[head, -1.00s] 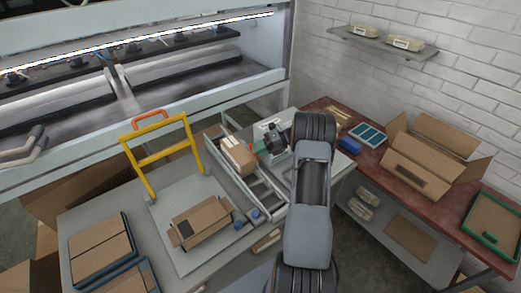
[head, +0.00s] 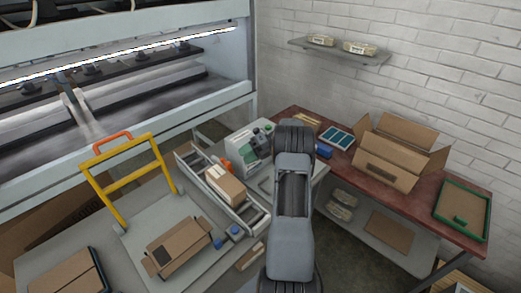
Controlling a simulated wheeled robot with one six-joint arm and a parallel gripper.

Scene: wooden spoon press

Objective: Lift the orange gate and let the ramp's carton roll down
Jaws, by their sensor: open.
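The brown carton (head: 226,187) lies tilted on the grey-railed ramp (head: 192,164), around its middle, with open track below it. A small orange piece (head: 226,165), likely the gate, shows just behind the carton's upper edge. Most of it is hidden, so I cannot tell how high it sits. My gripper (head: 264,131) is dark and small at the end of my arm, above and to the right of the carton, near a grey device. It is open and apart from the carton. My arm partly covers it, and its fingertips are unclear.
A grey device (head: 246,142) with a green screen stands behind the ramp. A yellow frame (head: 100,195) and a flat open carton (head: 178,247) are at left. A red bench (head: 405,205) at right holds an open box (head: 390,165) and a green-rimmed tray (head: 489,215).

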